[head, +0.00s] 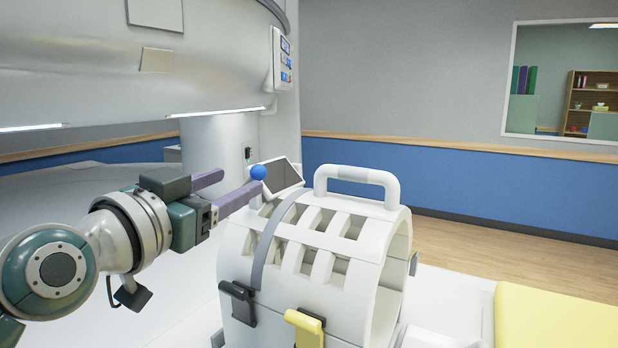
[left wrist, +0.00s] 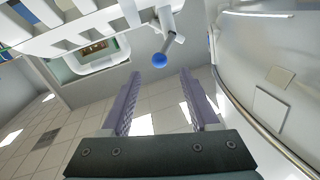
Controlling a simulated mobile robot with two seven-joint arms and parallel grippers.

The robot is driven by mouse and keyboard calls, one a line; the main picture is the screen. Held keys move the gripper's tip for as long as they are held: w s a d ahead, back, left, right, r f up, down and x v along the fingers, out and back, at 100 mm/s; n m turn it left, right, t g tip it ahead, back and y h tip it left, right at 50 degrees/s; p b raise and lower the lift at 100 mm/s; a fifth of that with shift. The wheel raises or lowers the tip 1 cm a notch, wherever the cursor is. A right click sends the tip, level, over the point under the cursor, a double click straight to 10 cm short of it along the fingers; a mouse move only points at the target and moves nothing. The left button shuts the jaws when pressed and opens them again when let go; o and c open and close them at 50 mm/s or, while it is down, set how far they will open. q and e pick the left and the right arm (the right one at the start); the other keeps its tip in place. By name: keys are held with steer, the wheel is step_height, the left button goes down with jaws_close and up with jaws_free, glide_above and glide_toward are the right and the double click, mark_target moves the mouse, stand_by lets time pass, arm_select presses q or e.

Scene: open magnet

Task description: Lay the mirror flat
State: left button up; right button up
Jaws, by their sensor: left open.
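The mirror (head: 284,175) is a dark panel in a pale frame, tilted up at the far-left top of the white slotted head coil (head: 335,235). A blue ball knob (head: 258,172) is at its left edge. My left gripper (head: 242,179) is open, its purple fingers pointing at the knob. In the left wrist view the knob (left wrist: 159,60) shows just beyond the fingertips, between their lines, on a pale stem. I see nothing between the fingers. I cannot tell whether a finger touches the knob. My right gripper is in neither view.
The white scanner body (head: 120,80) overhangs the upper left. The coil has an arched handle (head: 357,180), a dark latch (head: 238,300) and a yellow latch (head: 305,325). A yellow pad (head: 555,318) lies at lower right. Open floor shows behind the coil.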

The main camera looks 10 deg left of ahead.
mark_target(254, 173)
arm_select(q)
steer(key=w, duration=0.2)
steer(key=w+d, duration=0.1)
steer(key=w, duration=0.2)
steer(key=w+b, duration=0.1)
steer(key=w, duration=0.1)
steer(key=shift+w+d, duration=0.25)
steer(key=shift+c, duration=0.2)
jaws_close()
